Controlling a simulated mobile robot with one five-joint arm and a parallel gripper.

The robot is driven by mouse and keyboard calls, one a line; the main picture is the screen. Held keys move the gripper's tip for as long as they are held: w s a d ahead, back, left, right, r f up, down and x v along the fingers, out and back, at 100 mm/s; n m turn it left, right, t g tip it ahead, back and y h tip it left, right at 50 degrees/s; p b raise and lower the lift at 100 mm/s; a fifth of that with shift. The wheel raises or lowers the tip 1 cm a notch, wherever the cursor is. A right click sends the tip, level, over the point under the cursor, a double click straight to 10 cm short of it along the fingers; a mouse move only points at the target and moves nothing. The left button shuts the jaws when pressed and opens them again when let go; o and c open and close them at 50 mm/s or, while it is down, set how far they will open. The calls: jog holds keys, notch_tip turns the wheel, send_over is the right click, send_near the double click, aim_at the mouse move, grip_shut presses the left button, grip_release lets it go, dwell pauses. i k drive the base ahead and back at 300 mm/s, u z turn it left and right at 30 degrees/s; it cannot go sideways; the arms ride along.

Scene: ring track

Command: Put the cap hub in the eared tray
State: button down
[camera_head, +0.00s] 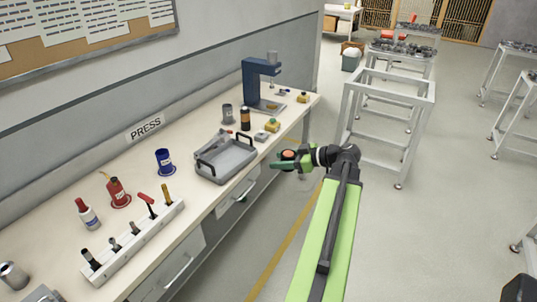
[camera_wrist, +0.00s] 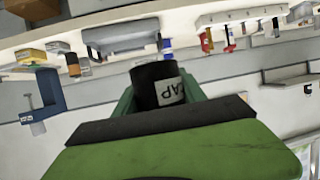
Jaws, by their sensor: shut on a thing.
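The cap hub (camera_wrist: 150,75) is a dark cylinder with a white label reading "CAP", held between my green fingers in the wrist view. My gripper (camera_head: 281,160) is shut on it, out past the bench's front edge and to the right of the tray in the head view; it also shows in the wrist view (camera_wrist: 158,92). The hub is hard to make out in the head view.
A blue press (camera_head: 252,80), a dark bottle with an orange band (camera_head: 245,119) and yellow blocks stand behind the tray. A blue cup (camera_head: 164,161), a red can (camera_head: 118,192) and a white tool rack (camera_head: 135,240) stand to the left. Metal stands (camera_head: 383,120) are at right.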

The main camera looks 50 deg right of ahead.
aim_at(227, 163)
jog(key=z, duration=0.1)
jog(key=k, duration=0.45)
jog(key=u, duration=0.3)
jog(key=i, duration=1.45)
jog(key=z, duration=0.35)
